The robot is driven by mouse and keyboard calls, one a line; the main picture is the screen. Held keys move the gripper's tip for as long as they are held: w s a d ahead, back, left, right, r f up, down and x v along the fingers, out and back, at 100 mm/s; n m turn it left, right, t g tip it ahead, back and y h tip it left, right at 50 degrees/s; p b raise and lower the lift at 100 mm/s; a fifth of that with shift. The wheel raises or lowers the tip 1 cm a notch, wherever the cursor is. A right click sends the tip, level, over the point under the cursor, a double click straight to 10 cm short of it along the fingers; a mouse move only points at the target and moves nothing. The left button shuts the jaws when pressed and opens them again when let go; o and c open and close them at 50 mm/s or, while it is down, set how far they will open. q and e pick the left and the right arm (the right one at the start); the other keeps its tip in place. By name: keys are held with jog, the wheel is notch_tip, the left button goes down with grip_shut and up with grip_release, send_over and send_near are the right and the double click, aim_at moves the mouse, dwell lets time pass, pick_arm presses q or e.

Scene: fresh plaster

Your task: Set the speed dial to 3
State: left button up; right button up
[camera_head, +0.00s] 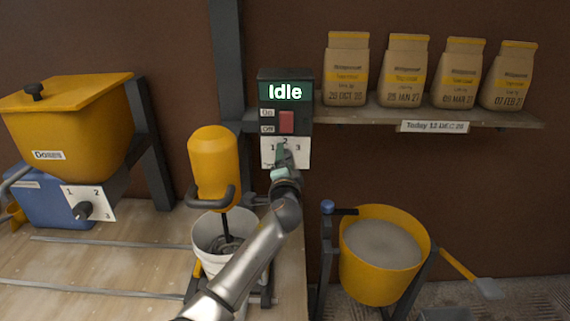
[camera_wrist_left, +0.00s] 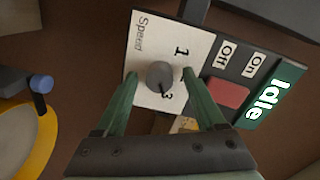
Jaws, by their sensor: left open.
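The speed dial (camera_wrist_left: 160,75) is a round grey knob on a white panel marked "Speed" (camera_wrist_left: 145,45), with 1 and 3 readable in the left wrist view. In the head view the white panel (camera_head: 266,160) sits under the control box, and my gripper covers the dial. My left gripper (camera_head: 284,161) is open in front of the panel. In the left wrist view its green fingers (camera_wrist_left: 160,73) stand on either side of the knob, with gaps visible. I cannot tell for sure which number the knob points at. My right gripper is not in view.
The control box screen (camera_head: 285,92) reads "Idle"; a red switch (camera_head: 287,122) sits just above the dial panel. A yellow mixer (camera_head: 213,160) over a white bucket (camera_head: 206,232) stands left of my arm. Dated bags (camera_head: 346,70) stand on the shelf at right. A yellow tub (camera_head: 375,282) is below.

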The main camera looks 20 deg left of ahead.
pick_arm(q)
jog(key=p+v, duration=0.4)
jog(key=v, duration=0.8)
jog(key=shift+s+p, duration=0.25)
jog(key=shift+p, duration=0.1)
jog(key=shift+d, duration=0.1)
jog(key=s+f+n+g+h, duration=0.2)
jog(key=s+f, duration=0.5)
jog(key=f, duration=0.3)
jog(key=s+f+n+g+h, duration=0.1)
jog(key=s+f+g+h, duration=0.2)
jog(key=s+f, duration=0.55)
jog(key=s+f+n+g+h, duration=0.1)
jog(key=s+f+n, duration=0.1)
jog(key=s+f, duration=0.3)
jog(key=s+f+n+g+h, duration=0.1)
jog(key=s+f+n, duration=0.2)
jog(key=s, duration=0.7)
jog(key=shift+s+f+n+h, duration=0.25)
jog(key=shift+f+n+h, duration=0.05)
jog(key=shift+f, duration=0.6)
jog(key=shift+d, duration=0.15)
jog(key=shift+c, duration=0.4)
